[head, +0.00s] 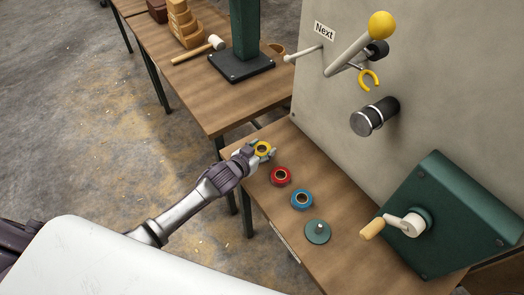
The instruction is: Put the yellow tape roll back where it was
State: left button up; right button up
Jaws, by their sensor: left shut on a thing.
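The yellow tape roll (263,149) is in the fingers of my left gripper (262,151), at the far left end of the near wooden table in the head view. The gripper is shut on it. I cannot tell whether the roll touches the tabletop. A red tape roll (281,176) lies on the table just to the right and nearer. A blue tape roll (301,199) lies beyond it in the same row. My right gripper is not in view.
A green disc with a peg (318,232) ends the row on the table (345,262). A green box with a crank (440,215) stands at right. A grey panel (440,80) with a yellow-knobbed lever (381,25) rises behind. A mallet (200,48) lies on another table.

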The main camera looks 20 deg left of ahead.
pick_arm(q)
jog(key=shift+w+f, duration=0.1)
jog(key=shift+f, duration=0.7)
jog(key=shift+f, duration=0.2)
jog(key=o, duration=1.2)
jog(key=shift+c, duration=0.2)
jog(key=shift+r, duration=0.1)
jog(key=shift+r, duration=0.2)
jog(key=shift+s+a, duration=0.1)
jog(key=shift+s, duration=0.4)
jog(key=v, duration=1.1)
jog(key=shift+r, duration=0.2)
